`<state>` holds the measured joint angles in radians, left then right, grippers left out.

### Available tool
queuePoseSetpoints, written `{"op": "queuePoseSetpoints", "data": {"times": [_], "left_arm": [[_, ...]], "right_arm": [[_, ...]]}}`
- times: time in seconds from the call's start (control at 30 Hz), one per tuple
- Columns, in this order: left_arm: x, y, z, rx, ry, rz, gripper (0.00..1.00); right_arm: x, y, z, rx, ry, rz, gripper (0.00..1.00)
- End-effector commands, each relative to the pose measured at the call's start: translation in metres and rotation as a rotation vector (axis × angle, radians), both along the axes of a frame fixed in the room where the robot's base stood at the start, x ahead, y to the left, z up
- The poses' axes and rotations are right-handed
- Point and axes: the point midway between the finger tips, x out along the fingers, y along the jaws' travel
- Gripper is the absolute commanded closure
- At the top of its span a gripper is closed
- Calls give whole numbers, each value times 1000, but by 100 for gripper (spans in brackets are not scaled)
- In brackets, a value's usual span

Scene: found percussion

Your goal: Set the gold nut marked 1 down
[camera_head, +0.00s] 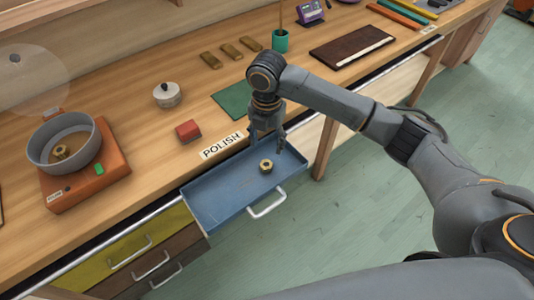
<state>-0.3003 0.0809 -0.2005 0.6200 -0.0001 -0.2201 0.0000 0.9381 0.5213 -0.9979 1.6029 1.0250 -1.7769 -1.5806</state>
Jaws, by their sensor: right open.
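A gold nut (266,166) lies in the open blue drawer (215,200), toward its right side. Its marking is too small to read. My right gripper (267,148) points down over the back of the drawer, just behind the nut. It is open, with its fingers apart, and the nut looks free of them. A second gold nut (60,152) sits in the grey pan on the orange scale at the left. My left gripper is not in view.
The grey pan (88,161) stands on the orange scale (100,180). A POLISH label (221,146), red block (188,131), green mat (233,101) and lidded pot (167,94) lie behind the drawer. Yellow and brown drawers (125,250) are shut at the left.

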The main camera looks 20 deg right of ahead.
Motion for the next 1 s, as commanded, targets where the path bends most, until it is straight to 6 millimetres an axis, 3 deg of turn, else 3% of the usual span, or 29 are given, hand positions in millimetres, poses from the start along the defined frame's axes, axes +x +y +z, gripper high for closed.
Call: {"op": "queuePoseSetpoints", "data": {"times": [0.1,0.3,1.0], "left_arm": [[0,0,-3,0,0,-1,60],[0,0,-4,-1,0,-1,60],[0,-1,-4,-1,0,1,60]], "right_arm": [[1,0,20,0,-3,-1,45],[0,0,35,-1,1,-1,45],[0,0,36,-1,1,-1,45]]}}
